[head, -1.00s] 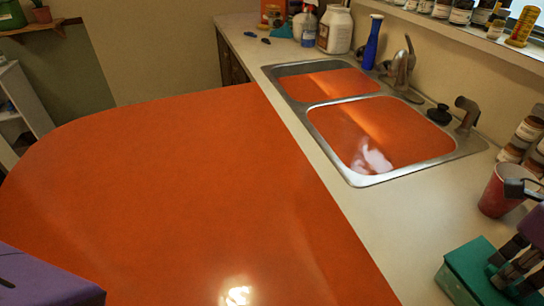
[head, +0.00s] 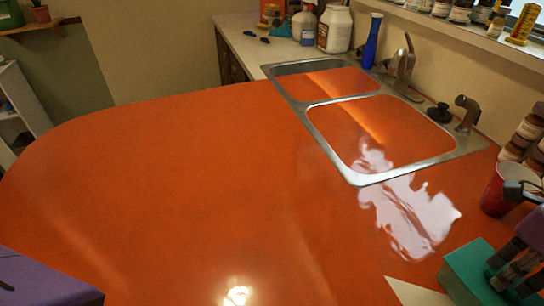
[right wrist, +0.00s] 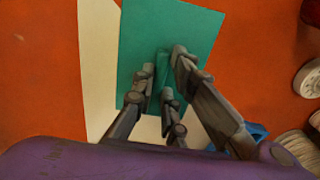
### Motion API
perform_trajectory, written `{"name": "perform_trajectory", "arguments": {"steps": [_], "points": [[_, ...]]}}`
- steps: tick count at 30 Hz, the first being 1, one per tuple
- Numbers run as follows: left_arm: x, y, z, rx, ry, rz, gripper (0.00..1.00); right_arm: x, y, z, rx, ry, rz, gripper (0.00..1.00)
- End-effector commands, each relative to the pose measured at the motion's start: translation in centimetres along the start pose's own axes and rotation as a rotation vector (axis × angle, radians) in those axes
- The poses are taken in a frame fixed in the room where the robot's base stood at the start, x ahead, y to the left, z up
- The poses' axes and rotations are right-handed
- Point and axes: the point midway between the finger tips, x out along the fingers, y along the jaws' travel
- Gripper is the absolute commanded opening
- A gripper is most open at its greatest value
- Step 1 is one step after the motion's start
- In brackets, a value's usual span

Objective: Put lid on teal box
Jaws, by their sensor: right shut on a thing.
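A teal square piece (head: 468,268) is at the lower right of the head view. It also shows in the right wrist view (right wrist: 190,25), where a raised teal ridge (right wrist: 163,68) stands on its flat top; it looks like the lid. My right gripper (head: 507,284) is over it, and in the right wrist view its fingers (right wrist: 164,75) are shut on the ridge. Whether a separate teal box is beneath the piece I cannot tell. My left gripper is out of view; only a purple part of my arm shows at lower left.
A red cup (head: 495,190) stands close behind my right gripper. A steel double sink (head: 352,178) lies behind. A blue vase (head: 372,42) and a white jug (head: 334,30) stand at the back. A glossy orange surface (head: 170,200) spreads across the front; a pale strip (head: 415,293) shows beside the teal piece.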

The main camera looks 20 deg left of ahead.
Motion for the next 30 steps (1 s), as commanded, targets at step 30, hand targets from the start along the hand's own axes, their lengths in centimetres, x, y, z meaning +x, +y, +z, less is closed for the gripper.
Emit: {"name": "perform_trajectory", "arguments": {"steps": [30], "points": [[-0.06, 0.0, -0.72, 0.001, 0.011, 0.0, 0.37, -0.63, 0.0, 0.01, 0.0, -0.001, 0.0, 0.34]]}}
